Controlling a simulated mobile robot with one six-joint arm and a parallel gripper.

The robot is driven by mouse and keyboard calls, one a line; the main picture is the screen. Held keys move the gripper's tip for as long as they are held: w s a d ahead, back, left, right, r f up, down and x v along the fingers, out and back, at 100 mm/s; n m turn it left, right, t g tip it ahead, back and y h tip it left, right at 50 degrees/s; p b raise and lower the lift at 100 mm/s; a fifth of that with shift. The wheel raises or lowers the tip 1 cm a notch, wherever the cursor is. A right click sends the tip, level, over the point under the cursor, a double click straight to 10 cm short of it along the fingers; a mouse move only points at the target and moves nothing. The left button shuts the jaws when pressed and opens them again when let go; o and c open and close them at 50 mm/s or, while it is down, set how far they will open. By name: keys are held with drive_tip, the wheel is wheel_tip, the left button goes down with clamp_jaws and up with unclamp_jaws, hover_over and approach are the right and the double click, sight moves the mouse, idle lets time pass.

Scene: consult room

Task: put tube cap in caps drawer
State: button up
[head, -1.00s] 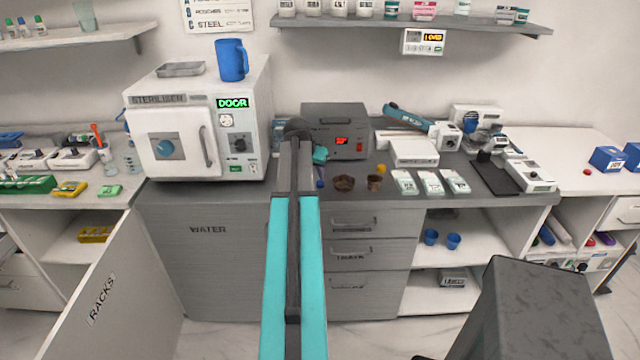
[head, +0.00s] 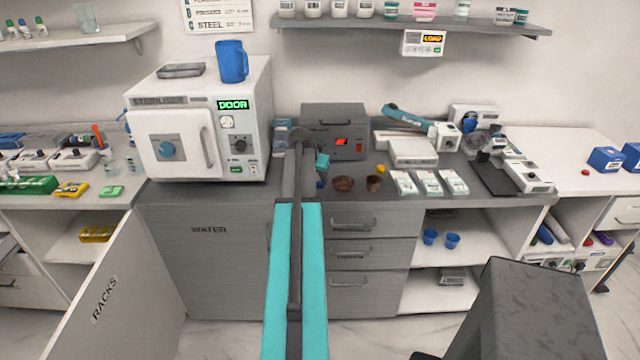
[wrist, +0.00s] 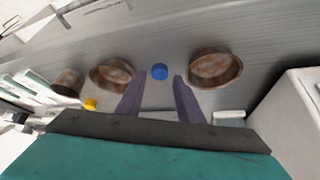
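A small blue cap (wrist: 159,71) lies on the grey counter, centred just beyond my fingertips in the wrist view. My gripper (wrist: 160,80) is open, its two purple fingers apart with nothing held between them. A yellow cap (wrist: 90,104) lies to the left in the wrist view; it also shows in the head view (head: 381,168). Below the counter is a stack of shut drawers with an upper drawer (head: 372,221), a middle one (head: 372,250) and a lower one (head: 350,294). Their labels are too blurred to read surely. My arm hides part of the counter in the head view.
Brown bowls stand close on both sides of the blue cap, one on the right (wrist: 215,68) and one on the left (wrist: 112,72). A grey box with a red display (head: 334,130) stands behind. A white steriliser (head: 200,125) stands left. The RACKS door (head: 105,290) hangs open.

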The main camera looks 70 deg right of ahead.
sight(320, 185)
drive_tip(key=shift+p+x, duration=0.4)
drive_tip(key=shift+x, duration=1.05)
clamp_jaws()
